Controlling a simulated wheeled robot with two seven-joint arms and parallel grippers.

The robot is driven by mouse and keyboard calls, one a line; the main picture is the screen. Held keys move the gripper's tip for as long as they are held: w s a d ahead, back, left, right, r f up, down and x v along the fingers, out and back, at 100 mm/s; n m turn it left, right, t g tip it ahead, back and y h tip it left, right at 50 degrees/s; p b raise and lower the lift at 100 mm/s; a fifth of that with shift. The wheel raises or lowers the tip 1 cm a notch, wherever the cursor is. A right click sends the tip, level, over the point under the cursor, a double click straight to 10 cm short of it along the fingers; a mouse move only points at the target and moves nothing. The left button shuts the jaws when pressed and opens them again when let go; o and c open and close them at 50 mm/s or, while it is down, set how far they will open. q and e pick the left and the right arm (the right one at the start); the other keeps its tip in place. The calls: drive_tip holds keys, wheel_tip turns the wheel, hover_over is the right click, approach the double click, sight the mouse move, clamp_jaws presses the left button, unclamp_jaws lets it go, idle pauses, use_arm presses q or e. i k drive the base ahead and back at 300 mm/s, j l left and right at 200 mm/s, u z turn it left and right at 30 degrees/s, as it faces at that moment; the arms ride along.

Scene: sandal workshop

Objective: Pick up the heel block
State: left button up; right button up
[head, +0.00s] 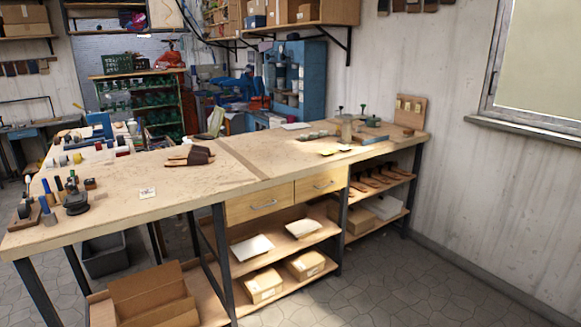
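I cannot make out a heel block for certain. A dark brown piece (198,155), perhaps leather or a sandal part, lies on the long wooden workbench (190,190) left of its middle. Small dark-brown shapes (372,182) lie in a row on the shelf under the right end, too small to identify. Neither of my grippers is in view.
Small tools and bottles (62,192) crowd the bench's left end; jars and small parts (345,130) stand at the far right. Its middle is mostly bare. An open cardboard box (150,290) and a dark bin (105,258) are below. Floor (380,280) is clear at right.

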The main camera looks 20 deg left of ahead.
sight(88, 186)
drive_tip(key=j+z, duration=0.15)
drive_tip(key=j, duration=2.7)
